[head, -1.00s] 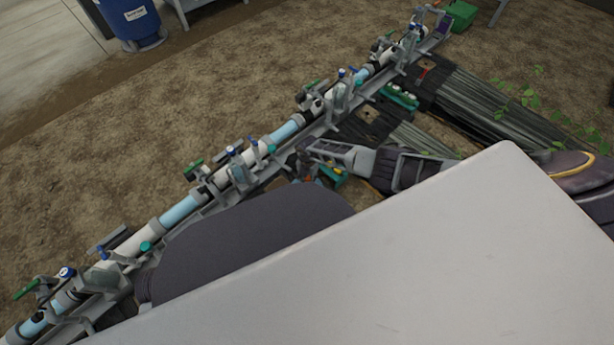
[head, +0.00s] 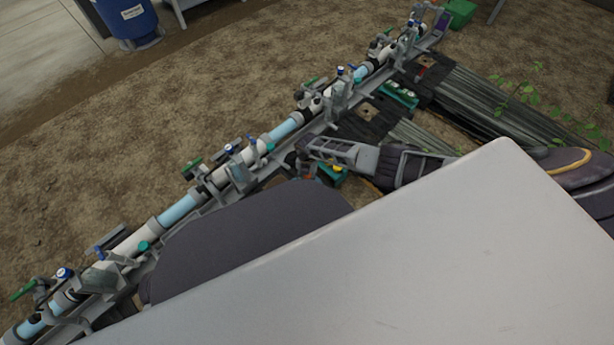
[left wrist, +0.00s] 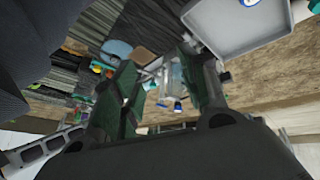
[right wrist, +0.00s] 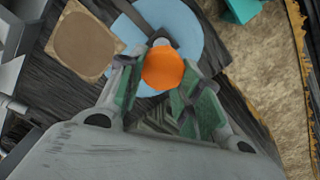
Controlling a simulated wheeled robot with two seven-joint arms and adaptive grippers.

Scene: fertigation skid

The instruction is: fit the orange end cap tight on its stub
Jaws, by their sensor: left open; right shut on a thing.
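The orange end cap (right wrist: 163,69) shows in the right wrist view as a round orange face between the fingertips of my right gripper (right wrist: 160,76), which is shut on it. A light blue round surface (right wrist: 195,32) lies behind the cap. The stub cannot be made out, so I cannot tell whether the cap touches it. In the head view my right gripper (head: 302,152) is beside the pipe rail, and the cap is not clear there. My left gripper (left wrist: 160,82) is open and empty in the left wrist view, its green-padded fingers apart.
The pipe skid (head: 285,128) runs diagonally through the head view, with valves and brackets along it. Dark slatted surfaces (head: 470,95) and a green tray (head: 400,94) lie to its right. A blue barrel (head: 130,22) stands far left. A pale tray (left wrist: 240,30) shows in the left wrist view.

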